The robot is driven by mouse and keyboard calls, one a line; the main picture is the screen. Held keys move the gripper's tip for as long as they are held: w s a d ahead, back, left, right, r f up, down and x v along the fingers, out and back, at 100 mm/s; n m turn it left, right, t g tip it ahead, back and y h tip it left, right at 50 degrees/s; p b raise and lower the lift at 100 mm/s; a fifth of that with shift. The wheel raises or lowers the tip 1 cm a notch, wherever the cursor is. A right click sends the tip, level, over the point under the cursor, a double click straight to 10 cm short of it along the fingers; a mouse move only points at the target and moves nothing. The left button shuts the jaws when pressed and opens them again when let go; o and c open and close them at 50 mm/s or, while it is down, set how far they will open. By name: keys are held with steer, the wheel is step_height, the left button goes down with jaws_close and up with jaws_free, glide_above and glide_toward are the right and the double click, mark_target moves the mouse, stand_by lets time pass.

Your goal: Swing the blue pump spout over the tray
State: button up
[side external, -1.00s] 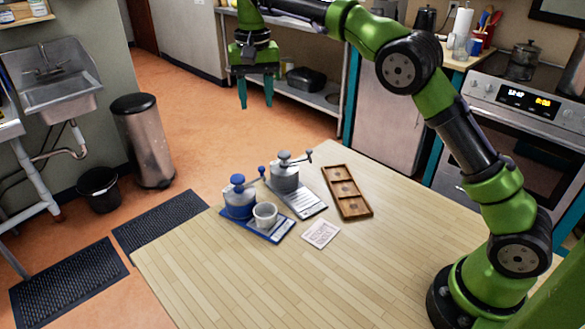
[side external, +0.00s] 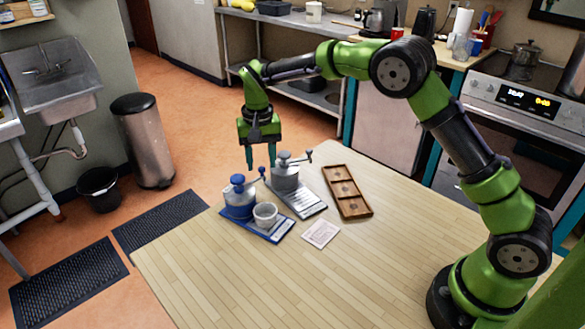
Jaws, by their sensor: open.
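The blue pump (side external: 238,200) stands on a blue tray (side external: 279,234) near the far left edge of the wooden table. Its thin spout ends in a small blue knob (side external: 262,171) at the upper right of the pump. A white cup (side external: 265,214) sits on the blue tray beside the pump. My gripper (side external: 261,165) points down with its teal fingers apart and empty. In the picture its fingertips are close to the blue knob; I cannot tell whether they touch it. A grey pump (side external: 285,174) on a grey tray (side external: 309,208) stands just behind and right.
A brown wooden compartment tray (side external: 347,192) lies right of the grey pump, whose handle sticks out to the right. A small white card (side external: 320,233) lies in front. The near part of the table (side external: 250,285) is clear.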

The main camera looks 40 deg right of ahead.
steer(key=shift+f, duration=0.5)
jaws_close()
